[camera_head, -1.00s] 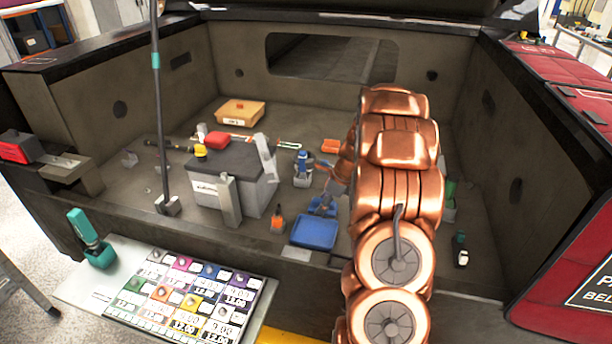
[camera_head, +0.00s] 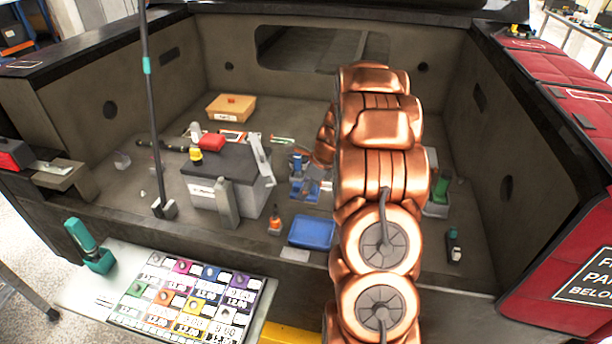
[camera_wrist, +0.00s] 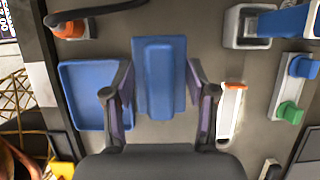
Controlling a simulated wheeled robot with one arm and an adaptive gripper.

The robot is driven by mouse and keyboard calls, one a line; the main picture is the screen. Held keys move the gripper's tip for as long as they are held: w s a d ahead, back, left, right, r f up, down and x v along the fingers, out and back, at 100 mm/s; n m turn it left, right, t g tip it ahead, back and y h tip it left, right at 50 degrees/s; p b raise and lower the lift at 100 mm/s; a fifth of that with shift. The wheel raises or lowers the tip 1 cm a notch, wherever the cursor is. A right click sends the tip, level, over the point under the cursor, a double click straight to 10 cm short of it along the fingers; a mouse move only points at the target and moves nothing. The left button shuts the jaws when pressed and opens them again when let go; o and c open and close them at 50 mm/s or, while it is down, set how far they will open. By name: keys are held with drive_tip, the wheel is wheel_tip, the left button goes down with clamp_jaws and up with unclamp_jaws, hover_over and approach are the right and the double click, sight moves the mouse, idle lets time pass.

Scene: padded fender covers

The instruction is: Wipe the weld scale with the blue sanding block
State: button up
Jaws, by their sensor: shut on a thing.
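The blue sanding block (camera_wrist: 158,75) is between the two fingers of my gripper (camera_wrist: 159,88) in the wrist view. It has a raised bar along its middle and a wider flat base. My gripper is shut on it and holds it over the grey-brown bed floor. In the head view the block (camera_head: 307,187) shows small and partly hidden beside my copper arm, behind the blue tray. I cannot make out the weld scale in either view.
The blue tray (camera_head: 312,233) lies left of the block in the wrist view (camera_wrist: 72,112). A grey holder with a blue item (camera_wrist: 240,28) stands upper right.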

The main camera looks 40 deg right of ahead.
drive_tip(key=shift+r+p, duration=0.8)
drive_tip(key=shift+r, duration=0.7)
